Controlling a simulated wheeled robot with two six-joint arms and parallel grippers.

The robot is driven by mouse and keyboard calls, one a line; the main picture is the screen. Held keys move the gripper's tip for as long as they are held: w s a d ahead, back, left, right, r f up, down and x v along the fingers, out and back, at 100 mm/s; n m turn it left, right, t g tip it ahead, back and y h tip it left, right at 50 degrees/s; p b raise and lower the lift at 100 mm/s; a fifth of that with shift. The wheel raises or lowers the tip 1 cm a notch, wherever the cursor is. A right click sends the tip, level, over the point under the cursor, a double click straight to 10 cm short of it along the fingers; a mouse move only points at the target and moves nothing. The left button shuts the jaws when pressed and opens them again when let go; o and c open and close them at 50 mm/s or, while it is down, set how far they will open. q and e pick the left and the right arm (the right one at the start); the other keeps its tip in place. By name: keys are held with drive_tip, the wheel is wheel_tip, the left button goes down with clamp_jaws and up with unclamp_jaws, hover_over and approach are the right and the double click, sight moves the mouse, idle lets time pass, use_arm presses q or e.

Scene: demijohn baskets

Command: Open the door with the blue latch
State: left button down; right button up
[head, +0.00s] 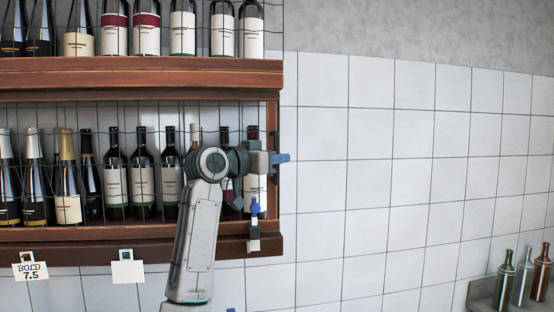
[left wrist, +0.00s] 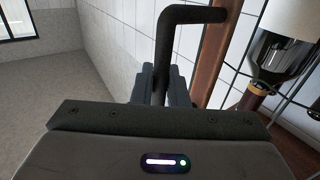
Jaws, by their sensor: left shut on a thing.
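A wine shelf with a wire-mesh door (head: 118,115) fills the left of the head view. A small blue latch (head: 254,207) sits near the lower right of the mesh, below my left gripper. My left gripper (head: 279,158) is at the shelf's right edge, its fingers pointing right. In the left wrist view its fingers (left wrist: 160,88) are shut around a black bent bar handle (left wrist: 167,52), which rises between them and turns right at the top. The arm hides part of the mesh and bottles behind it. My right gripper is out of view.
Wine bottles (head: 141,180) stand close behind the mesh on wooden shelves (head: 135,236). Several coloured bottles (head: 522,275) stand on a ledge at lower right. The white tiled wall (head: 375,180) right of the shelf is clear. Price tags (head: 127,268) hang below.

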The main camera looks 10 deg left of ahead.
sight(80, 162)
use_arm(q)
drive_tip(key=shift+a, duration=0.3)
drive_tip(key=shift+s+a+b, duration=1.4)
drive_tip(key=shift+s+a, duration=1.5)
drive_tip(key=shift+a, duration=3.95)
drive_tip(key=shift+s+a+b, duration=1.35)
drive_tip(key=shift+s+a, duration=1.55)
drive_tip(key=shift+a, duration=3.9)
drive_tip(key=shift+s+a+b, duration=1.4)
drive_tip(key=shift+s+a, duration=1.5)
drive_tip(key=shift+a, duration=3.95)
drive_tip(key=c, duration=1.5)
unclamp_jaws()
